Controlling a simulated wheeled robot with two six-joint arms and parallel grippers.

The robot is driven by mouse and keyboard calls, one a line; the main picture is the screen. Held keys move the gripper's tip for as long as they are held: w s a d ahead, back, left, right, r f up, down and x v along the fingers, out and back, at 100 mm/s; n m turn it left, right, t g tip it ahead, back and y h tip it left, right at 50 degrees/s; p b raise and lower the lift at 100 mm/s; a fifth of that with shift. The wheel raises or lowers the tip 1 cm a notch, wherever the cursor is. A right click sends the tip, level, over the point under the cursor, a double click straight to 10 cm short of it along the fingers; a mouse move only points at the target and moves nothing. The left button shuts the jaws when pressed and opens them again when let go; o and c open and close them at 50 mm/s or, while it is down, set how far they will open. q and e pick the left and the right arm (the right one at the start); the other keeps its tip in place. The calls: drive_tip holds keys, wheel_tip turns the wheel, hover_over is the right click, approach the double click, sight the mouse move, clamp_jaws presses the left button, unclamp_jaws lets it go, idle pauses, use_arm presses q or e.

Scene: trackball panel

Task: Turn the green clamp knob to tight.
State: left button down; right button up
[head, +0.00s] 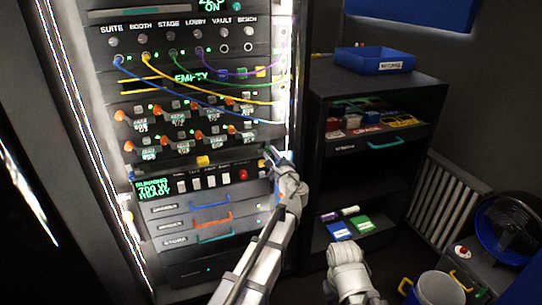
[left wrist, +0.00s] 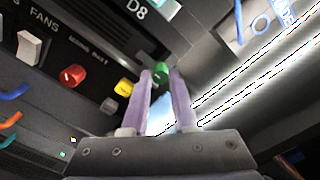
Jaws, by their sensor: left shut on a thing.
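The green clamp knob (left wrist: 161,70) shows between the fingertips of my left gripper (left wrist: 161,75) in the left wrist view. The two pale purple fingers are shut on its sides, and its markings cannot be read. In the head view my left gripper (head: 271,157) reaches the right edge of the rack, beside the panel with the green "RUNNING 700 W READY" display (head: 153,188). There the gripper hides the knob. A pale link of another arm of mine shows at the lower right, but its gripper is not seen.
A red knob (left wrist: 73,75), a yellow knob (left wrist: 124,87) and a white FANS switch (left wrist: 28,47) sit left of the green knob. Coloured cables (head: 190,92) hang across the rack above. A dark shelf (head: 372,88) with a blue tray (head: 375,60) stands at right.

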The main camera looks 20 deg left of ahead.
use_arm(q)
drive_tip(key=shift+w+a+r, duration=0.1)
drive_tip(key=shift+a+r, duration=0.1)
idle(0.4)
drive_tip(key=c, duration=0.7)
unclamp_jaws()
drive_tip(key=shift+a, duration=0.1)
drive_tip(key=shift+c, duration=0.2)
drive_tip(key=v, duration=0.8)
